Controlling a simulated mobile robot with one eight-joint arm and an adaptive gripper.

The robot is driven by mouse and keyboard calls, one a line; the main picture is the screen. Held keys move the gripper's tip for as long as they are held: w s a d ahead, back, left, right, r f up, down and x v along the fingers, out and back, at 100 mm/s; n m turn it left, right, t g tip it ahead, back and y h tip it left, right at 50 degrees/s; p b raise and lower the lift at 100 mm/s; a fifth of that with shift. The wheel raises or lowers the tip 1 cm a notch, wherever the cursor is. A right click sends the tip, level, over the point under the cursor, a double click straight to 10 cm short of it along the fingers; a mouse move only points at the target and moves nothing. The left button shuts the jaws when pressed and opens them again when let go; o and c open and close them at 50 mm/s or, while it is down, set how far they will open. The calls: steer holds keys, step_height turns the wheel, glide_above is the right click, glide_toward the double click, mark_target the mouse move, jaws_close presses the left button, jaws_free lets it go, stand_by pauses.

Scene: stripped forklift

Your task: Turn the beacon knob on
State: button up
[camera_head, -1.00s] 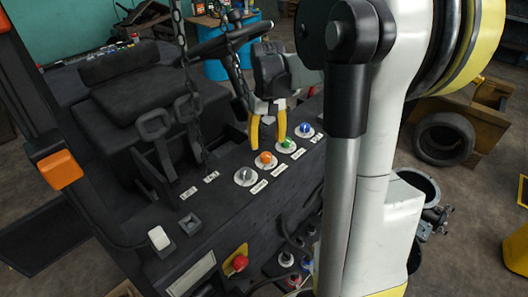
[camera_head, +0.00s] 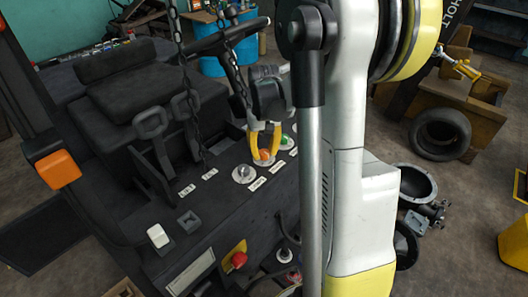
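A row of round knobs with pale bases sits on the black side console. The grey knob (camera_head: 244,174) is nearest, then the orange knob (camera_head: 263,156), then the green knob (camera_head: 286,142). Small white labels lie by them, too small to read, so I cannot tell which one is marked beacon. My gripper (camera_head: 264,150) points down at the orange knob, its yellow fingers on either side of it. Some orange shows between the fingers. I cannot tell whether they touch it. My arm hides the console beyond the green knob.
Two black levers (camera_head: 150,124) and a hanging chain (camera_head: 190,80) stand left of the knobs. The steering wheel (camera_head: 230,36) is behind my gripper. A red button (camera_head: 238,260) on a yellow plate and a white switch (camera_head: 158,236) are nearer.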

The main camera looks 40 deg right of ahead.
steer(key=shift+m+b, duration=0.35)
steer(key=shift+m, duration=0.05)
steer(key=m+b, duration=0.3)
steer(key=m, duration=0.1)
steer(key=shift+f+m, duration=0.1)
steer(key=shift+m, duration=0.3)
steer(key=m+b, duration=0.2)
steer(key=m, duration=0.4)
steer(key=shift+m, duration=0.3)
steer(key=o, duration=1.2)
